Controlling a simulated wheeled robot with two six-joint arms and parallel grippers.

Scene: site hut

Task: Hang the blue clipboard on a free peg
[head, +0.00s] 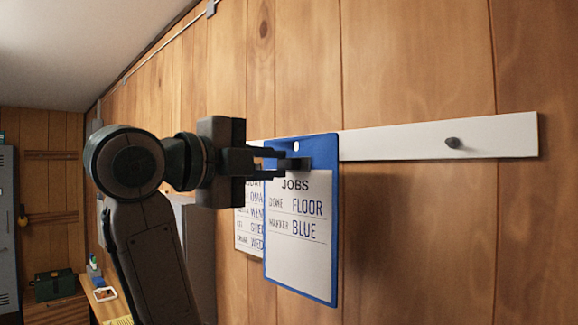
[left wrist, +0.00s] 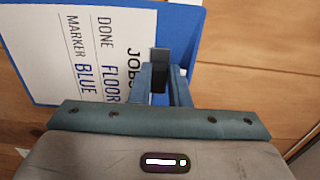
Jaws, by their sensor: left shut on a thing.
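The blue clipboard (head: 302,230) hangs upright in my left gripper (head: 280,160), in front of the wall in the head view. Its sheet reads JOBS, FLOOR and BLUE, and a small hole shows near its top edge. My left gripper is shut on its top part. The clipboard also shows in the left wrist view (left wrist: 183,45), with the left gripper (left wrist: 160,75) at its top end. A white peg rail (head: 400,144) runs along the wall. One bare dark peg (head: 453,142) sticks out near its right end. The rail behind the clipboard is hidden. My right gripper is not in view.
Another white sheet or board (head: 247,235) with writing is on the wall, partly hidden behind the clipboard. A desk with small items (head: 104,294) and a green box (head: 55,285) stand far left. A grey locker (head: 8,230) is at the left edge. The wall around the bare peg is clear.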

